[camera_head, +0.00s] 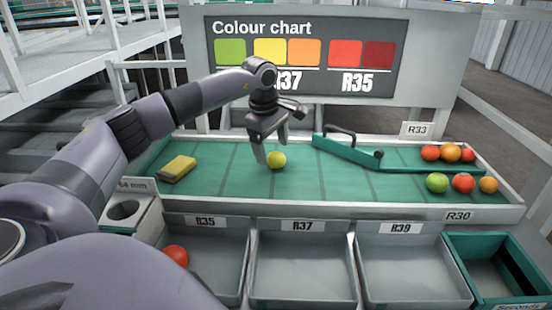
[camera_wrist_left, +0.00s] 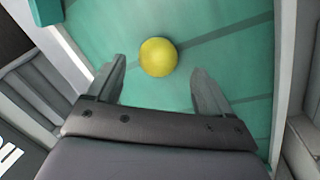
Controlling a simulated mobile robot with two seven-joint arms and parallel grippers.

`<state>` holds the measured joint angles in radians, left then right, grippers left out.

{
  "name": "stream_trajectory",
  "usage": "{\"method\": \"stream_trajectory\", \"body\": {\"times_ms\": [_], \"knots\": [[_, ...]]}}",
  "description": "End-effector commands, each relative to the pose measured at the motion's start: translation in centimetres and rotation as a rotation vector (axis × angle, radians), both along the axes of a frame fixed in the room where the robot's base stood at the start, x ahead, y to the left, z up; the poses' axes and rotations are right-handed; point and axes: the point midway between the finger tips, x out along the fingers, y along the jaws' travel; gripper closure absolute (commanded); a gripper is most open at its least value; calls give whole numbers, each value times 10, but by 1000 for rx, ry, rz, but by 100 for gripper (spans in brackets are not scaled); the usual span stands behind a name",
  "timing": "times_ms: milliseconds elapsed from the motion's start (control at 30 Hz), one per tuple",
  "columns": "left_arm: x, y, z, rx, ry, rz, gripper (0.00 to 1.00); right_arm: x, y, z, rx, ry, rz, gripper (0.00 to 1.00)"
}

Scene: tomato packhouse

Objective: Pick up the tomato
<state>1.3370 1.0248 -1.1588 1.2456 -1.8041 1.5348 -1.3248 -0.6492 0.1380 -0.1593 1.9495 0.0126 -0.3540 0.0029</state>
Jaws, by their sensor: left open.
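A yellow tomato (camera_head: 276,160) sits on the green belt surface. It also shows in the left wrist view (camera_wrist_left: 158,57), just beyond the fingertips and between their lines. My left gripper (camera_head: 270,155) is open above the belt, with a finger reaching down close to the tomato's left side. In the left wrist view its two fingers (camera_wrist_left: 158,75) are spread apart with nothing between them. I cannot tell if a finger touches the tomato. More tomatoes, red, orange and green, lie at the right end, such as a green one (camera_head: 437,183). My right gripper is not in view.
A yellow sponge-like block (camera_head: 178,168) lies left on the belt. A green diverter bar (camera_head: 347,151) crosses to the right. Grey bins line the front, one holding a red tomato (camera_head: 177,255). A colour chart (camera_head: 305,55) stands behind. The belt around the yellow tomato is clear.

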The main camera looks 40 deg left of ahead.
Motion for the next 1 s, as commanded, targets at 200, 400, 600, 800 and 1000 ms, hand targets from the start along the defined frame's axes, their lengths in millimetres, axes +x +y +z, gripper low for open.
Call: {"method": "stream_trajectory", "body": {"times_ms": [200,400,600,800,1000], "knots": [[8,-1,-28,1,2,1,19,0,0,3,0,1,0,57],[9,-1,-32,0,-1,0,19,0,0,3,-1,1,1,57],[9,-1,-31,0,0,0,58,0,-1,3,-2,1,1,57],[9,-1,-31,0,-1,0,64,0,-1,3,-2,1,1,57],[9,-1,-26,0,-2,1,64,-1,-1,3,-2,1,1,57]]}}
